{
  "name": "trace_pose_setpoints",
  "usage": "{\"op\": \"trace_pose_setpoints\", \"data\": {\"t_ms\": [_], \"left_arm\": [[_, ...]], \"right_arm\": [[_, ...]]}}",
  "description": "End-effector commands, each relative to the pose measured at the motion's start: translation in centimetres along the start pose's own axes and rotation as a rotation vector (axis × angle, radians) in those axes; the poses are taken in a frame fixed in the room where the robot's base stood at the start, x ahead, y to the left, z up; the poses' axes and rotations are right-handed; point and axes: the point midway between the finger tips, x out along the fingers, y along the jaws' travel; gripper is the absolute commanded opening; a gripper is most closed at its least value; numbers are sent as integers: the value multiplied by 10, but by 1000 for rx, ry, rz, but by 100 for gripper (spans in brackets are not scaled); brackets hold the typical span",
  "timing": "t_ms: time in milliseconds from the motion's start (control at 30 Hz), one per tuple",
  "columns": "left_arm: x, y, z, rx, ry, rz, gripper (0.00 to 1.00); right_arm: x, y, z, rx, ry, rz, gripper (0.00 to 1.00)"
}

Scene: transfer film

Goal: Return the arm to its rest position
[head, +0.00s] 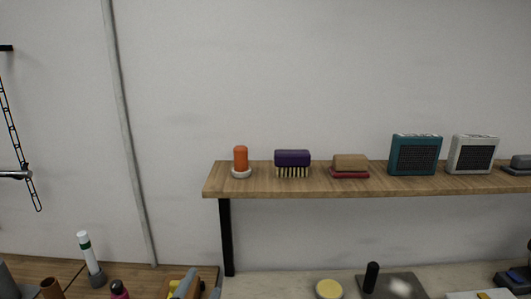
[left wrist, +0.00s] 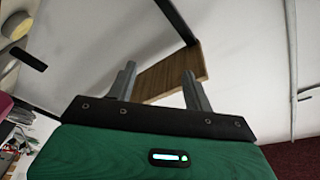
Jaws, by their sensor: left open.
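My left gripper (left wrist: 159,70) shows in the left wrist view, with its two grey fingers spread apart and nothing between them. Behind the fingers is the end of a wooden board (left wrist: 175,72), apparently the wall shelf, and I cannot tell how far off it is. In the head view I cannot make out either gripper clearly. My right gripper is in neither view.
The wooden shelf (head: 270,187) holds an orange-topped item (head: 241,158), a purple brush (head: 292,159), a brown-and-red block (head: 350,164), a teal box (head: 415,155) and a white box (head: 472,154). Below lies a cluttered bench with a yellow disc (head: 329,289). A chain (head: 14,135) hangs left.

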Motion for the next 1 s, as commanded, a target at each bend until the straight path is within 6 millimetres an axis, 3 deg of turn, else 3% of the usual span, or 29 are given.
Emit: {"op": "trace_pose_setpoints", "data": {"t_ms": [33,100,200,300,500,700,1000], "left_arm": [[-14,17,33,-86,-129,64,52],[-38,39,74,-204,-305,148,52],[-82,72,122,-355,-552,258,52],[-127,97,154,-469,-757,341,52],[-207,130,185,-621,-1069,460,52],[-279,150,197,-726,-1329,549,52],[-262,218,256,-712,-1336,564,52]], "right_arm": [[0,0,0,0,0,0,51],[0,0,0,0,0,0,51],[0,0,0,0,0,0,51],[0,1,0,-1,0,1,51],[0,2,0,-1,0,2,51],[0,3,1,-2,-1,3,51],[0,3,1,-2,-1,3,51]]}}
